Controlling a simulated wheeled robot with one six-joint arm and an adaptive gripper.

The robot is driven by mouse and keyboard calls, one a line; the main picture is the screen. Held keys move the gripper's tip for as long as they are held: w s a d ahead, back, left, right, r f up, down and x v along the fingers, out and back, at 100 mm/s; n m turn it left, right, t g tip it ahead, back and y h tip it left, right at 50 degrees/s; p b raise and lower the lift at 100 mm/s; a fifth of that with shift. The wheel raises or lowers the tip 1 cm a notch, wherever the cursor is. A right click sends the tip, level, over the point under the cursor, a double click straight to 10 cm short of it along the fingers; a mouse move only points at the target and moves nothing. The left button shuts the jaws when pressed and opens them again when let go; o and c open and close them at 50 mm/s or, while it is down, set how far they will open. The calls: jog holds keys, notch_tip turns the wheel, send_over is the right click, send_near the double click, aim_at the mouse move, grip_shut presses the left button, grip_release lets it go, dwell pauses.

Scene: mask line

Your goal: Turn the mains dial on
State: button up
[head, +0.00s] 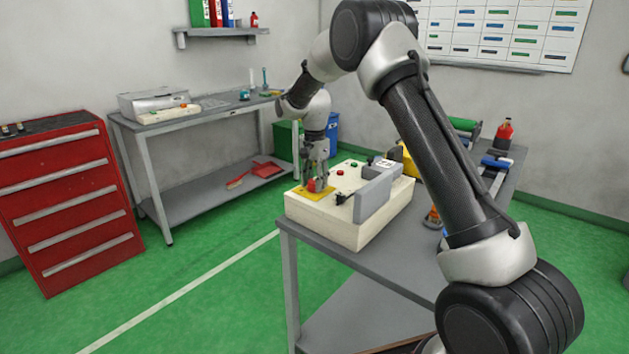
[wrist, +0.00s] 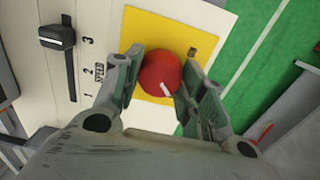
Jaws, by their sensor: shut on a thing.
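The mains dial is a red round knob (wrist: 161,75) with a white mark, on a yellow plate (wrist: 160,29) on the machine's cream top. In the wrist view the knob lies between the fingers of my gripper (wrist: 158,82), which is shut on it. The white mark slants across the knob. In the head view my gripper (head: 317,180) points down at the red dial (head: 314,186) on the yellow plate (head: 299,191), and its fingers partly hide the dial. The cream machine (head: 322,225) stands on a grey table.
A black slider (wrist: 57,35) with numbers and a speed label sits beside the yellow plate. A red button (head: 340,171) and a green button (head: 354,163) are behind the dial. A grey upright block (head: 372,199) stands on the machine to the right of my gripper.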

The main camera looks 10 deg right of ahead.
jog(key=n, duration=0.4)
jog(key=shift+n, duration=0.4)
jog(key=n, duration=0.4)
jog(key=shift+n, duration=0.3)
jog(key=n, duration=0.4)
jog(key=shift+n, duration=2.3)
jog(key=o, duration=1)
jog(key=shift+o, duration=0.2)
jog(key=shift+r, duration=0.1)
